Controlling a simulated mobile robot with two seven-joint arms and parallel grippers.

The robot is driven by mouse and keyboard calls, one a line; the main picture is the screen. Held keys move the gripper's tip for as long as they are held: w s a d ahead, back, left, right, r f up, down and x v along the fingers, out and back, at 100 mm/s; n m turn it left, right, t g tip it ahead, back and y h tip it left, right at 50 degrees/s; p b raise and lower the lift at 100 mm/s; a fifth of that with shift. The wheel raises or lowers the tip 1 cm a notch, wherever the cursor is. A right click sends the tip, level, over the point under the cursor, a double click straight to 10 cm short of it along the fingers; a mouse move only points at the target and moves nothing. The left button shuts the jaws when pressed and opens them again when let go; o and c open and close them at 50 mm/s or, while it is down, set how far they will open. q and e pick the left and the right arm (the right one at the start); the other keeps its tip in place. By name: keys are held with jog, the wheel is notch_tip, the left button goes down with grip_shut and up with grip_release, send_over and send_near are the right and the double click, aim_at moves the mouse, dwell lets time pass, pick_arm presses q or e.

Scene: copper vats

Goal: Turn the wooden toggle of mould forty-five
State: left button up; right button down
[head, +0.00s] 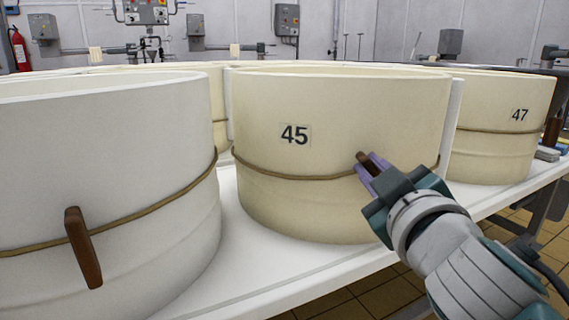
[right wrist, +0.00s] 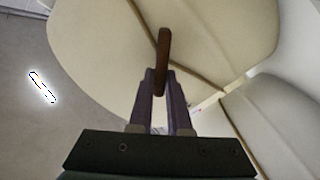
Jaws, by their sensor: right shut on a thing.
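Mould forty-five (head: 330,110) is a cream round mould with a "45" label, standing on the white table in the middle of the head view. A brown cord (head: 290,174) runs around it. Its wooden toggle (head: 362,157) is dark brown and sits at the cord on the mould's right side. My right gripper (head: 370,165) is shut on the toggle, its purple fingers hiding much of it. In the right wrist view the toggle (right wrist: 163,55) stands nearly upright between the fingertips (right wrist: 160,85), across the cord. My left gripper is not in view.
A white mould (head: 100,150) with its own tilted wooden toggle (head: 82,247) stands close on the left. Mould 47 (head: 500,120) stands behind on the right. The white table's (head: 285,285) front edge runs below my right arm, with tiled floor beyond.

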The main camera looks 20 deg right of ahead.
jog(key=shift+w+a+f+n+b, duration=0.15)
jog(key=shift+f+n, duration=0.1)
jog(key=shift+n, duration=1.4)
jog(key=shift+s+a+f+n+b, duration=0.1)
jog(key=shift+f+n, duration=0.15)
jog(key=shift+n, duration=1.35)
jog(key=shift+w+a+f+n+b, duration=0.15)
jog(key=shift+f+n, duration=0.1)
jog(key=shift+n, duration=1.4)
jog(key=shift+s+d, duration=0.1)
jog(key=c, duration=0.9)
grip_release()
jog(key=shift+o, duration=0.2)
jog(key=b+v, duration=0.1)
jog(key=v, duration=0.9)
